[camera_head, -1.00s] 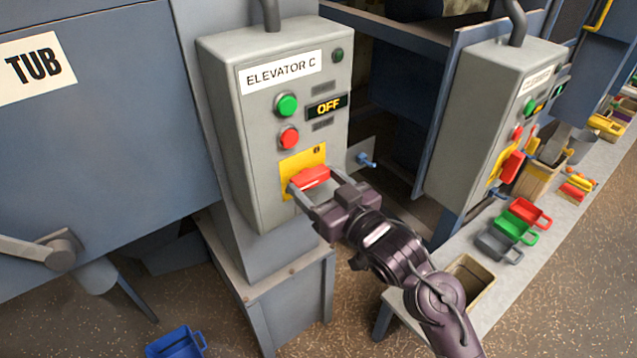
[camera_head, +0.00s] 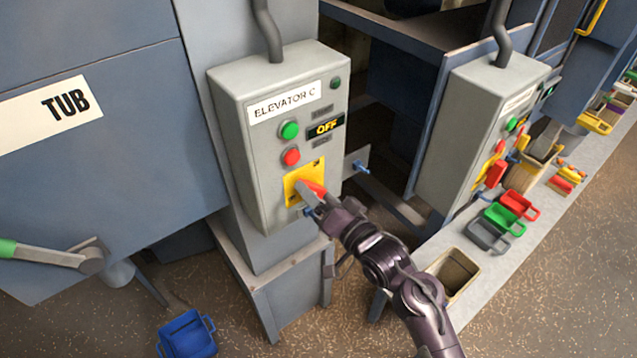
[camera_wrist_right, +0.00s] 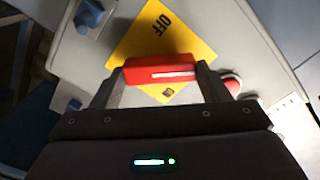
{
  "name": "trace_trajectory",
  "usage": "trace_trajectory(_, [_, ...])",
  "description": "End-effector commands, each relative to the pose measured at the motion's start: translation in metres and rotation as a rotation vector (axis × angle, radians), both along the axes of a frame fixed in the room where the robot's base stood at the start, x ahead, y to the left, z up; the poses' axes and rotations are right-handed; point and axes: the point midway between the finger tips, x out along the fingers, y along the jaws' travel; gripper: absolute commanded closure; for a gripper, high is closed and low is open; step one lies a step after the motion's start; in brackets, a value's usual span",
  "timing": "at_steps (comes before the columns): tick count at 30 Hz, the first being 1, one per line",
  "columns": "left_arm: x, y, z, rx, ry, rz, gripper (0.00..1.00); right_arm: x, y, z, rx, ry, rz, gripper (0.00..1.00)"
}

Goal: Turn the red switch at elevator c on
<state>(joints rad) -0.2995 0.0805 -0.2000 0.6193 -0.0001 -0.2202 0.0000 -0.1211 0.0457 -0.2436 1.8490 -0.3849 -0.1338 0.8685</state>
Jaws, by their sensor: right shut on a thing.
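The elevator C control box (camera_head: 235,150) is grey, with a green button (camera_head: 289,130), a red button (camera_head: 291,156) and a lit display (camera_head: 325,127) reading OFF. Below them is a yellow plate (camera_head: 291,184) with the red switch (camera_head: 318,189) on it, partly hidden by my gripper. My right gripper (camera_head: 311,196) is at the switch, its fingers around the red handle. In the right wrist view the red handle (camera_wrist_right: 158,71) lies between the two fingertips, at a slant to the yellow plate (camera_wrist_right: 183,38), where OFF is printed. My left gripper is not in view.
A second grey control box (camera_head: 455,135) stands to the right. A bench (camera_head: 520,240) there holds red, green and grey tubs and a tan bin (camera_head: 452,272). A blue tub (camera_head: 187,335) is on the floor at lower left. A lever (camera_head: 50,254) projects at left.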

Motion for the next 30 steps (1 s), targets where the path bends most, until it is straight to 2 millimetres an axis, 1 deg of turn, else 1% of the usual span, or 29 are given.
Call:
trace_trajectory(1, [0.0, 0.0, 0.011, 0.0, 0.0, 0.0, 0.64, 0.0, 0.0, 0.006, 0.037, 0.028, -0.002, 0.54])
trace_trajectory(15, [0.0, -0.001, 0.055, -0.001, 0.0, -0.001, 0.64, 0.001, -0.001, 0.003, 0.389, 0.282, -0.002, 0.54])
trace_trajectory(24, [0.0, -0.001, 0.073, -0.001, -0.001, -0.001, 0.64, 0.001, -0.001, 0.001, 0.551, 0.398, -0.002, 0.54])
trace_trajectory(30, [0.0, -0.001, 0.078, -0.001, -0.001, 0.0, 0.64, 0.001, -0.001, 0.0, 0.609, 0.442, -0.001, 0.54])
